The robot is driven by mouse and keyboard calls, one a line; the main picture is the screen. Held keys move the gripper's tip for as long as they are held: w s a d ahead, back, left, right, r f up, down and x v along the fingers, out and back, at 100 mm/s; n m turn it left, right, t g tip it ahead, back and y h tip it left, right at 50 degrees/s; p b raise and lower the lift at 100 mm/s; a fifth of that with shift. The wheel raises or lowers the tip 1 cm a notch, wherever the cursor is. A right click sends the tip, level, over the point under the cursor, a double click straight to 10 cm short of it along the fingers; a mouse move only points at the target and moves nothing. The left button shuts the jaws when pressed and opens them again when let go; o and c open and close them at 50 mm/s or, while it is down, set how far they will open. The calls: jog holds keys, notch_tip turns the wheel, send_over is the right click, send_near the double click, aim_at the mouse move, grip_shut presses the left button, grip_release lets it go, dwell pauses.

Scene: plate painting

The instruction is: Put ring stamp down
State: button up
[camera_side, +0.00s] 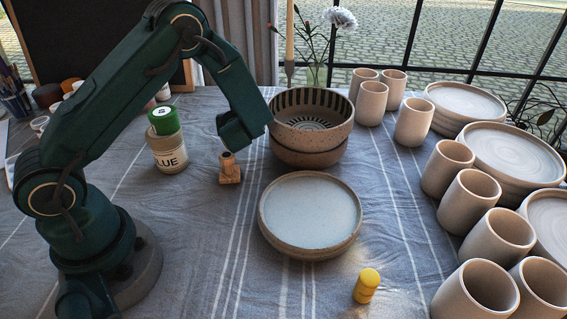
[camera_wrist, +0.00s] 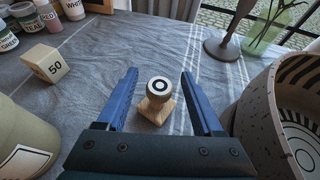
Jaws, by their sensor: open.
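The ring stamp (camera_side: 229,168) is a small wooden stamp with a round knob and a wider base. It stands upright on the blue-grey cloth, left of the bowls. In the wrist view the ring stamp (camera_wrist: 157,104) shows a black ring on its pale knob top. My gripper (camera_side: 235,143) is just above and beside the stamp in the side view. In the wrist view my gripper's blue fingers (camera_wrist: 157,77) are spread wide on either side of the stamp, with gaps to both. The gripper holds nothing.
Stacked bowls (camera_side: 309,118) stand close to the right of the gripper, and a glue jar (camera_side: 168,151) stands to its left. A block marked 50 (camera_wrist: 44,64) sits nearby. Cups (camera_side: 447,168) line the right.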

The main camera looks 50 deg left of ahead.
jog(key=shift+r, duration=0.6)
jog(key=v, duration=1.2)
jog(key=s+r+n+g+h, duration=0.2)
jog(key=s+n+g+h, duration=0.25)
jog(key=s+n, duration=0.75)
jog(key=s+d+r+n+t+h, duration=0.2)
jog(key=d+n+h, duration=0.4)
jog(key=d+n, duration=0.4)
jog(key=r+n, duration=0.1)
jog(key=n, duration=0.1)
jog(key=shift+r+n+t+h, duration=0.35)
jog(key=shift+r+n, duration=0.05)
